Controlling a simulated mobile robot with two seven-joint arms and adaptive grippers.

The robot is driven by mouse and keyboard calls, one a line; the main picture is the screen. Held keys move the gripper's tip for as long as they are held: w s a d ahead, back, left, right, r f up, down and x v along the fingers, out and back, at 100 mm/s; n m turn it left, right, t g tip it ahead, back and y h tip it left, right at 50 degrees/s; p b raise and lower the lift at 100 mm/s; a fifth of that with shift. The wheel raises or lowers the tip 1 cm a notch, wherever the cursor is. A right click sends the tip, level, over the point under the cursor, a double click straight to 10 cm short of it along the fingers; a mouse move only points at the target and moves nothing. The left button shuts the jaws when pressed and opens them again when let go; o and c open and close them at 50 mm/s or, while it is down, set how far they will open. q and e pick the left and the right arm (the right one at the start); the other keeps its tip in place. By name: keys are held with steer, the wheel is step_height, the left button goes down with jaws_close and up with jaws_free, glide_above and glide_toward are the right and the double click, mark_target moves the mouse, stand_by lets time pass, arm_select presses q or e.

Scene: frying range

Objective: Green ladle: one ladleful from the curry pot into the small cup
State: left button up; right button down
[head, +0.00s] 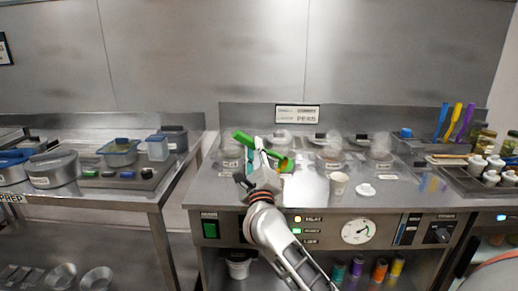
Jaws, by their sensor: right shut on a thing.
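My right gripper (261,163) is shut on the green ladle (243,137) above the front left of the range top. The handle slants up to the left. The green bowl end (287,166) is at the right of the gripper, with an orange-brown patch showing in it. A small pale cup (338,184) stands upright on the range top to the right of the gripper, apart from the ladle. Several steaming pots stand behind, one at the left (230,156) and one at the right (330,152). I cannot read which is the curry pot. My left gripper is out of view.
A small white lid-like piece (366,190) lies right of the cup. A rack with jars (490,168) and colored-handled tools (455,120) stands at the right. A prep table (120,193) with containers is at the left. The front strip of the range top is mostly clear.

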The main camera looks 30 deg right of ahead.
steer(key=shift+a+f+n, duration=0.25)
steer(key=shift+f+n, duration=0.25)
arm_select(q)
steer(key=b, duration=0.1)
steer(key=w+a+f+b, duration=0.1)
steer(key=b, duration=0.1)
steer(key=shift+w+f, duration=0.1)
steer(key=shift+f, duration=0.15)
arm_select(e)
steer(key=a+f+n+t+y, duration=0.2)
steer(key=f+n+y, duration=0.3)
steer(key=n, duration=0.4)
steer(key=shift+w+a+f+t, duration=0.15)
steer(key=shift+a+f+t, duration=0.15)
steer(key=shift+a+f, duration=0.4)
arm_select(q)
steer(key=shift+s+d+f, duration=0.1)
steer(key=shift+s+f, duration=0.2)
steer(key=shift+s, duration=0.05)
